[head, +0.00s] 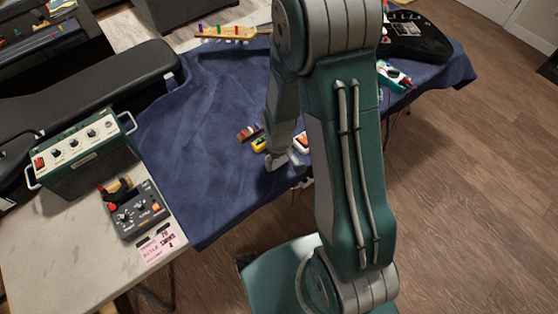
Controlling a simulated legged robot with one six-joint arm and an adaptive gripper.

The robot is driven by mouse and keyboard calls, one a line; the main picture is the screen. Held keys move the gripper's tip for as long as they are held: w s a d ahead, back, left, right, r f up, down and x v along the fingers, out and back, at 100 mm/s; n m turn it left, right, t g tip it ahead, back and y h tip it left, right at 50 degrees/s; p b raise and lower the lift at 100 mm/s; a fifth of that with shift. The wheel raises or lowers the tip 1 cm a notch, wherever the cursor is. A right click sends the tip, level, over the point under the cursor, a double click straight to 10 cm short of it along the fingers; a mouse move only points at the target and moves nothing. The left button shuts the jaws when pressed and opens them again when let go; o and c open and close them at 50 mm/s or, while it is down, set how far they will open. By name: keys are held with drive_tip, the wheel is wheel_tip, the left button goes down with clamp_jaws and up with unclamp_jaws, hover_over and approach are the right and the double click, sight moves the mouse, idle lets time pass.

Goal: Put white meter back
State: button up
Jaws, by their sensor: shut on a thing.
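The white meter (301,141) shows as a small white shape with an orange-red part, beside my gripper over the blue cloth. Its right side is hidden behind my upper arm. My gripper (284,161) hangs low near the front edge of the cloth-covered table and is shut on the meter. The fingertips and their contact with it are small and partly hidden. I cannot tell whether the meter touches the cloth.
On the blue cloth (210,120) lie a yellow item (259,144) and a brown-red item (249,132). A green amplifier box (86,150) and a dark pedal (137,210) stand on the left table. The cloth's left part is clear.

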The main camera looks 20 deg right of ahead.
drive_tip(key=shift+a+f, duration=0.15)
drive_tip(key=shift+f, duration=0.2)
drive_tip(key=shift+f, duration=0.1)
drive_tip(key=o, duration=1)
drive_tip(key=shift+o, duration=0.2)
drive_tip(key=s+r+m+t, duration=0.1)
drive_tip(key=s+r+t, duration=0.1)
drive_tip(key=r, duration=1.1)
drive_tip(key=s+r+m+t, duration=0.1)
drive_tip(key=s+r, duration=0.2)
drive_tip(key=r, duration=1)
drive_tip(key=s+r+m+t, duration=0.1)
drive_tip(key=s+r+t, duration=0.1)
drive_tip(key=s+r, duration=0.5)
drive_tip(key=shift+s+a+r+m+t, duration=0.2)
drive_tip(key=shift+s+m+t, duration=0.1)
drive_tip(key=shift+s, duration=0.25)
